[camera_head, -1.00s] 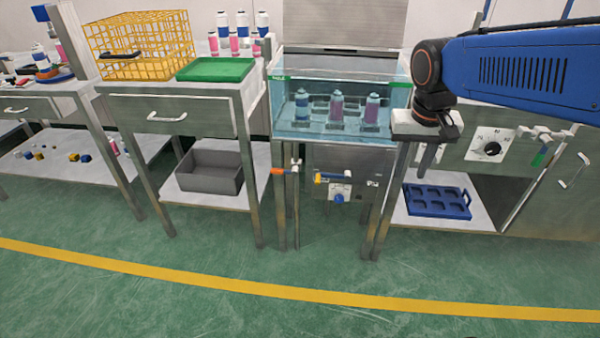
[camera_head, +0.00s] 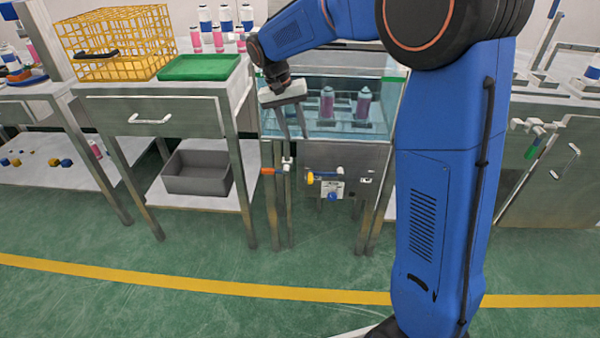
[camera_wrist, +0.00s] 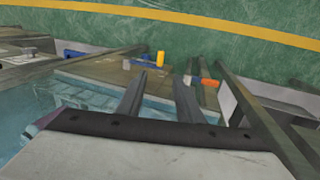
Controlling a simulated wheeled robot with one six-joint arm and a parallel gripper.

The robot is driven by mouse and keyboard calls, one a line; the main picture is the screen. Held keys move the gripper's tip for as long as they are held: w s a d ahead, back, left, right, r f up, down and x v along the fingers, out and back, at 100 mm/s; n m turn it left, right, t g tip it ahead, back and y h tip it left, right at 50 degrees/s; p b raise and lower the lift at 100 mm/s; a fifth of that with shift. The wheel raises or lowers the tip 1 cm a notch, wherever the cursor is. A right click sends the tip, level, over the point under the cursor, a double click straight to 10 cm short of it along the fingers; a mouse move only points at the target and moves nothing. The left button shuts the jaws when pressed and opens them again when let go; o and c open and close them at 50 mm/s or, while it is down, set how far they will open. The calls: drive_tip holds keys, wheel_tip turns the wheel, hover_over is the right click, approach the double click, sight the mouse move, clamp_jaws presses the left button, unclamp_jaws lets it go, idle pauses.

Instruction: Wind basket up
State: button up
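The water bath (camera_head: 345,133) is a glass-walled tank on a steel stand. A grey basket (camera_head: 345,106) sits low in its water, with capped cans in it; my gripper and wrist hide its left part. Below the bath's front left is an orange grip (camera_head: 268,171) beside a steel post, which also shows in the wrist view (camera_wrist: 209,82). My gripper (camera_head: 294,136) points down at the bath's front left edge, above the orange grip. Its fingers (camera_wrist: 160,82) are apart and empty.
A table to the left carries a yellow wire crate (camera_head: 115,42), a green tray (camera_head: 200,67) and several cans. A grey bin (camera_head: 197,172) is on its lower shelf. My arm hides the area right of the bath. The floor in front is clear.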

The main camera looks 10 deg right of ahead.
sight(309, 177)
drive_tip(key=x, duration=1.7)
drive_tip(key=shift+w+f, duration=0.1)
drive_tip(key=shift+f, duration=0.15)
clamp_jaws()
